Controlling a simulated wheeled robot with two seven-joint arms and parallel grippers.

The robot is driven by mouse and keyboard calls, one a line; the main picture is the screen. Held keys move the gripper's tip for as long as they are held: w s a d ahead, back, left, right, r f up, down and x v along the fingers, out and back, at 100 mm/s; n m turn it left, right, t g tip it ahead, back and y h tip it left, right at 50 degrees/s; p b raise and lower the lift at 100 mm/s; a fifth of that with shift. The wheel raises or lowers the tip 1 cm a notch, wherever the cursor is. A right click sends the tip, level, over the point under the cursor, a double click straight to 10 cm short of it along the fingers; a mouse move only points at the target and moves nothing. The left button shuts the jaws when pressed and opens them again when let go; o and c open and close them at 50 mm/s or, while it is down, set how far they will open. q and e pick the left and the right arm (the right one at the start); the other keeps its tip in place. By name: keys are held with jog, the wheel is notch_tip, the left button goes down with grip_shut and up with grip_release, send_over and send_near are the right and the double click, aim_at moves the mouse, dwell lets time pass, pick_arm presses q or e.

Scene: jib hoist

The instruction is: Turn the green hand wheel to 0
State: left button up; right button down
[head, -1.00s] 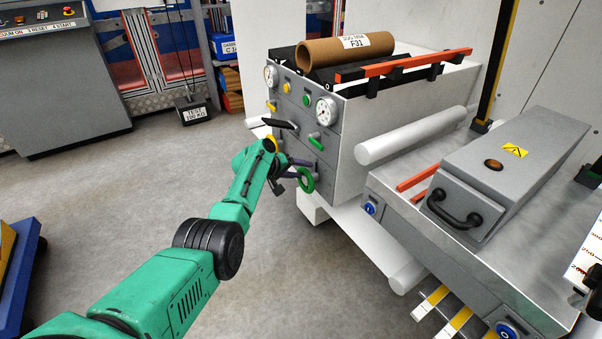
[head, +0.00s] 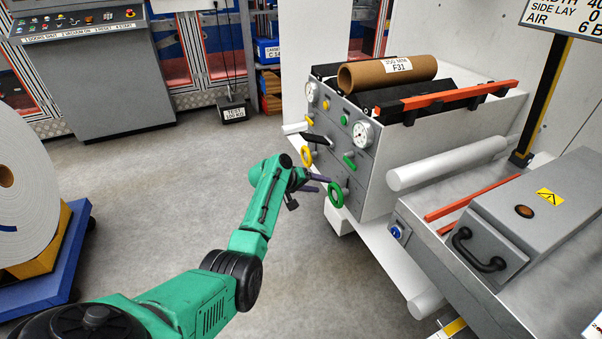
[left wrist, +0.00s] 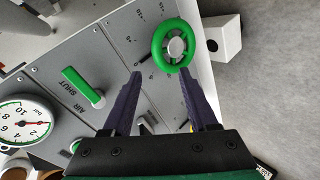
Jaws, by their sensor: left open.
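The green hand wheel (head: 335,195) is on the front panel of the grey and white machine, low and near its right edge. My left gripper (head: 318,183) is open in front of the wheel. Its two dark fingers (left wrist: 160,72) are spread and empty, and the right one appears close to the rim. My right gripper is not in view.
A yellow hand wheel (head: 306,156) is left of the green one. A green lever (left wrist: 83,86) marked AIR SHUT and a pressure gauge (left wrist: 22,122) are on the panel. A white block (left wrist: 222,38) is beyond the wheel.

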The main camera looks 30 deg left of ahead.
pick_arm(q)
jog(key=p+v, duration=0.1)
jog(key=v, duration=0.6)
jog(key=shift+s+a+r+p, duration=0.2)
jog(key=shift+a+r+p, duration=0.05)
jog(key=shift+p, duration=0.05)
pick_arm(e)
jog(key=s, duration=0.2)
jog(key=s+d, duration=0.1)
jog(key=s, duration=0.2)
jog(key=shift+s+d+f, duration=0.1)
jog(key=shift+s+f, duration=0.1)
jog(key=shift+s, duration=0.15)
